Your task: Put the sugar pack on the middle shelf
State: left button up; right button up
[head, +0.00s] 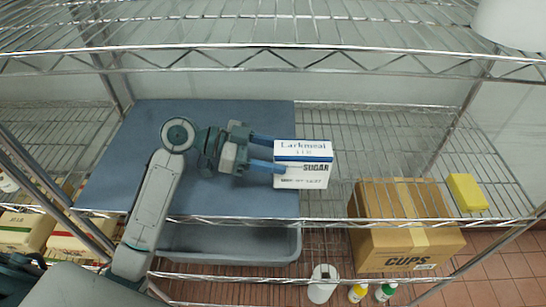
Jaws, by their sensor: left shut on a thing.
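The sugar pack (306,163) is a white box with a blue band and the words "Larkmeal" and "SUGAR". It is upright, with its label facing me. My left gripper (268,155) reaches in from the left and is shut on the pack's left side. The pack is at the right edge of a blue-grey mat or board on the middle wire shelf (385,150). I cannot tell whether its base touches the shelf. My right gripper is not in view.
The blue-grey board (270,115) covers the shelf's left part; the wire to the right looks bare. The upper shelf (300,45) runs above.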

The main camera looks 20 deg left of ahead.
pick_arm(q)
jog(key=f+p, duration=0.1)
jog(key=w+f+p, duration=0.1)
jog(key=f, duration=0.1)
jog(key=shift+f, duration=0.3)
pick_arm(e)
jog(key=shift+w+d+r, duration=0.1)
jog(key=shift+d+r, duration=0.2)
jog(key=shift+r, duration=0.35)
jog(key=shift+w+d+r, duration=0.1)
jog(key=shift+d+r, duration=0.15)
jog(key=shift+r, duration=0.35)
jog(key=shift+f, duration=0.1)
pick_arm(q)
jog(key=shift+f+b, duration=0.35)
jog(key=o, duration=1.3)
jog(key=shift+s, duration=0.1)
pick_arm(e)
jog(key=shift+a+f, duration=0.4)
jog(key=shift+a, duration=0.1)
pick_arm(q)
jog(key=shift+r, duration=0.1)
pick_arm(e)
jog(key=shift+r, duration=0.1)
